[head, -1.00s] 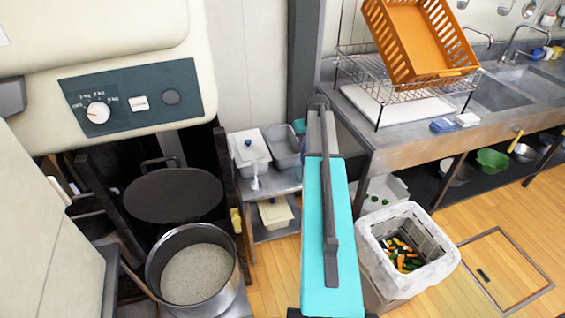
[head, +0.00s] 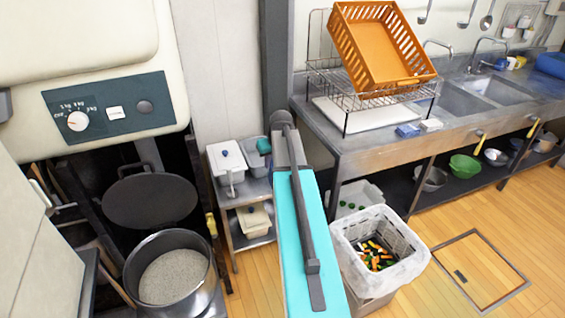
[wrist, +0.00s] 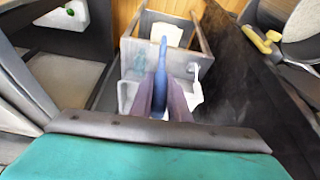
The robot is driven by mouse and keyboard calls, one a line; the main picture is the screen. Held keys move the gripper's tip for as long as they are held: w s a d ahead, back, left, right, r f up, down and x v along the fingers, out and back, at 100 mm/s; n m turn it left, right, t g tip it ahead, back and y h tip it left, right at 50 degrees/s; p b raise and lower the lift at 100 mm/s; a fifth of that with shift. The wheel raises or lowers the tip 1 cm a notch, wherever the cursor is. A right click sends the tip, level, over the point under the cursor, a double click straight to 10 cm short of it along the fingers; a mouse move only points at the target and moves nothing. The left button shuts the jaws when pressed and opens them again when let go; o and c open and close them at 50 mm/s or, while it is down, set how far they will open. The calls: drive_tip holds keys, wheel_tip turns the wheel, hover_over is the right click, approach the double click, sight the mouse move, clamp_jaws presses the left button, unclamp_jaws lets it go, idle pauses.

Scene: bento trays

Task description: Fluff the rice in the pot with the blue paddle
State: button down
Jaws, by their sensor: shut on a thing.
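The pot (head: 166,243) stands open at the lower left of the head view, with pale rice (head: 172,277) in it. In the wrist view my gripper (wrist: 167,88) is shut on the blue paddle (wrist: 161,62), which points away from the wrist between the two fingers. The gripper and paddle do not show in the head view, where my own arm is in front. The paddle is apart from the rice. A round pale shape at the upper right of the wrist view may be the pot, but I cannot tell.
A dark round lid (head: 150,201) is behind the pot. A small metal shelf (head: 250,190) with white containers (head: 227,162) stands right of it. A lined bin (head: 400,270) with scraps, an orange basket (head: 375,85) and a sink counter (head: 375,158) are farther right.

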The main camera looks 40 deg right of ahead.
drive_tip(key=a+r+n, duration=0.1)
drive_tip(key=a+r, duration=0.4)
drive_tip(key=a, duration=0.9)
drive_tip(key=w+a+r+n+y, duration=0.1)
drive_tip(key=a+r, duration=0.5)
drive_tip(key=a, duration=0.8)
drive_tip(key=w+a+r+n, duration=0.1)
drive_tip(key=a+r, duration=0.5)
drive_tip(key=a, duration=0.8)
drive_tip(key=shift+w+a, duration=0.25)
drive_tip(key=shift+a, duration=0.1)
drive_tip(key=shift+s, duration=0.1)
